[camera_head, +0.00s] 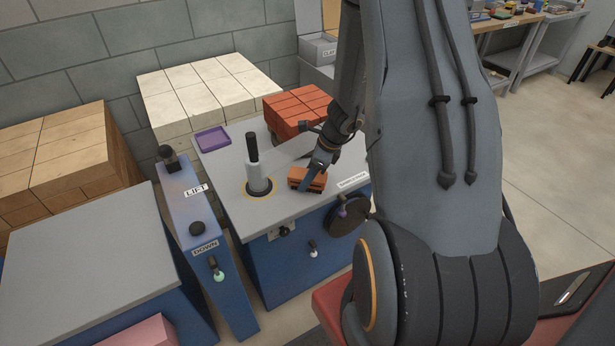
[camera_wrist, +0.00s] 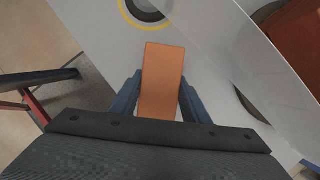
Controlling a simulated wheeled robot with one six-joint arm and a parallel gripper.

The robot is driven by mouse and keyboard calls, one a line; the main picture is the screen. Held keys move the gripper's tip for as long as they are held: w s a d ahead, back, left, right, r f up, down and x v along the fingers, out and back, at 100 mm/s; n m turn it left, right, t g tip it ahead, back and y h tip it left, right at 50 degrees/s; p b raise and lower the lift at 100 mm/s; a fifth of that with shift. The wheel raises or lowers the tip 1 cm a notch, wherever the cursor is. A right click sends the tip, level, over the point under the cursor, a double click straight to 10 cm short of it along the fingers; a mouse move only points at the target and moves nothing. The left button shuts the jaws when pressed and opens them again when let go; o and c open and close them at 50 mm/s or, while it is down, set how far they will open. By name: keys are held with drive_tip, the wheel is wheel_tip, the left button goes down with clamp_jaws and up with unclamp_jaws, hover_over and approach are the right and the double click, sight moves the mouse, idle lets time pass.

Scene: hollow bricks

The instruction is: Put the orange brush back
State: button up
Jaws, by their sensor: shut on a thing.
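The orange brush (camera_head: 307,180) is a small block with an orange top and darker layers below. It is at the front part of the grey top of the blue machine (camera_head: 235,205), right of the upright post. My gripper (camera_head: 318,168) reaches down to it from the upper right. In the wrist view the brush's plain orange top (camera_wrist: 162,75) lies between the two blue fingers of my gripper (camera_wrist: 160,100), which are shut on it. I cannot tell whether the brush touches the grey top or hangs just above it. Its underside is hidden.
A grey post with a black handle (camera_head: 256,165) stands in a yellow ring. A purple tray (camera_head: 212,139) lies at the back left corner. Red bricks (camera_head: 292,112) are stacked behind. A LIFT/DOWN panel (camera_head: 200,220) stands left. A dark handwheel (camera_head: 348,215) sticks out in front.

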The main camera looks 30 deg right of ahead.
drive_tip(key=shift+f, duration=0.15)
drive_tip(key=o, duration=1)
